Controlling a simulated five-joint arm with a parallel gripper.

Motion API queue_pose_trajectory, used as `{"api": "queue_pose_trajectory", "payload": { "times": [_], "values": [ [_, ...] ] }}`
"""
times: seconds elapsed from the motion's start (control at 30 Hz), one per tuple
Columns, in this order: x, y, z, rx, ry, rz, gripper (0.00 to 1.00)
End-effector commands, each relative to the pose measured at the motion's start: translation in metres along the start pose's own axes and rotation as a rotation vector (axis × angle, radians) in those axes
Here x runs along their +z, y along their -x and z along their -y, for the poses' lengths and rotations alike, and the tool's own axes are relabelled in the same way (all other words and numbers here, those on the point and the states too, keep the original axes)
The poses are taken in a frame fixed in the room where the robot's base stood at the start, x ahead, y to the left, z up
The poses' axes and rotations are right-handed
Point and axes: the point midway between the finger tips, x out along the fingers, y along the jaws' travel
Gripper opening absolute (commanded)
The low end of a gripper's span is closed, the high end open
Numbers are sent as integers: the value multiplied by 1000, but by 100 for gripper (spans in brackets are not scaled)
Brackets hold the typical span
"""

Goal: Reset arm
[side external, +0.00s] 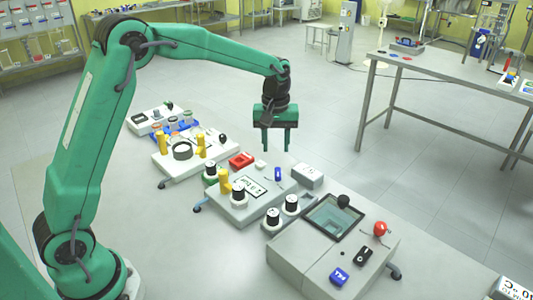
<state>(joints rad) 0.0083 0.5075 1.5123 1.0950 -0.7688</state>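My gripper (277,150) is at the end of my green arm, which arches in from the left. It points down, with its two green fingers apart and nothing visible between them. It hangs above the back of the middle control panel (238,209), clear of the items on it as far as this view shows.
Another panel with yellow cylinders (201,152) stands behind to the left. A metal table (450,75) stands back right. Open floor lies between it and the panels.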

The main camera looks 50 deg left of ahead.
Motion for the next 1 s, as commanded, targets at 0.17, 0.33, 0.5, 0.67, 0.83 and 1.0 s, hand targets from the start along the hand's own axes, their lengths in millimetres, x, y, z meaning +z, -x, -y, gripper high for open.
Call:
{"api": "queue_pose_trajectory", "payload": {
  "times": [0.17, 0.33, 0.5, 0.67, 0.83, 1.0],
  "values": [
    [15, 30, 15, 29, -64, -32, 40],
    [34, 58, 34, 59, -142, -70, 40],
    [55, 82, 55, 85, -220, -111, 40],
    [76, 99, 76, 107, -293, -150, 40],
    [99, 113, 98, 128, -371, -196, 40],
    [122, 121, 121, 144, -447, -242, 40]
  ]
}}
